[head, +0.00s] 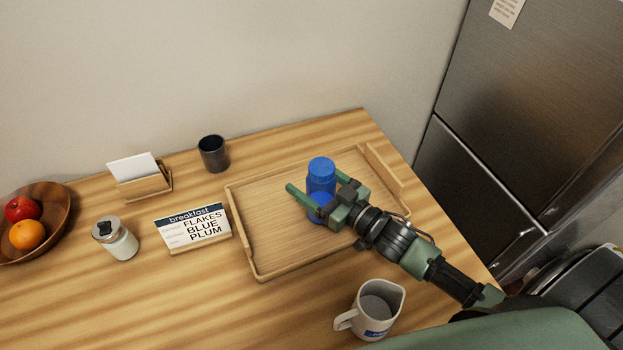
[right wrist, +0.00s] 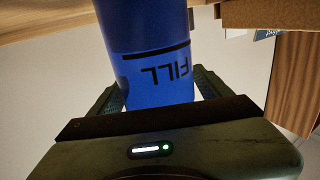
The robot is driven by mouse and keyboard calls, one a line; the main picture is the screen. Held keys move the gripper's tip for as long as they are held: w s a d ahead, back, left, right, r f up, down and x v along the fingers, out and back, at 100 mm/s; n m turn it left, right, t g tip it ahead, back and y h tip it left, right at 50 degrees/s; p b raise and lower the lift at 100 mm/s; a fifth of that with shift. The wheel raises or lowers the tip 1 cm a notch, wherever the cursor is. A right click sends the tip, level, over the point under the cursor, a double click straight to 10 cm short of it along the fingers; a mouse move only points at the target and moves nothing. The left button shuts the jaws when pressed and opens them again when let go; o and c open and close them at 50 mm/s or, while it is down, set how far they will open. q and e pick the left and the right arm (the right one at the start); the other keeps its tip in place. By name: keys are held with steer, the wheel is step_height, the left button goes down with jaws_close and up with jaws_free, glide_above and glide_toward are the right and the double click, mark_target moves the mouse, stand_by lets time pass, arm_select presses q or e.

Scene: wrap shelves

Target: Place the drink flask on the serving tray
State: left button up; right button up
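The drink flask (head: 321,172) is blue with a blue cap and is upright over the serving tray (head: 270,234), a light wooden tray with raised ends. My right gripper (head: 317,184) reaches in from the lower right, one finger on each side of the flask. In the right wrist view the flask (right wrist: 155,55), with upside-down "FILL" lettering, fills the space between the fingers, which appear to press on its sides. Its base is hidden, so I cannot tell whether it touches the tray. My left gripper is not in view.
A white mug (head: 362,322) stands near the front of the table. A breakfast sign (head: 193,228), a lidded jar (head: 122,246), a card holder (head: 148,186), a dark cup (head: 213,154) and a fruit bowl (head: 58,218) are left of the tray. A fridge (head: 525,110) stands right.

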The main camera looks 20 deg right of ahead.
mark_target(331, 195)
steer(key=shift+r, duration=0.2)
steer(key=v, duration=1)
steer(key=shift+s+f+b, duration=0.15)
steer(key=shift+s+b, duration=0.05)
steer(key=shift+b, duration=0.15)
steer(key=shift+v, duration=0.8)
steer(key=shift+d, duration=0.1)
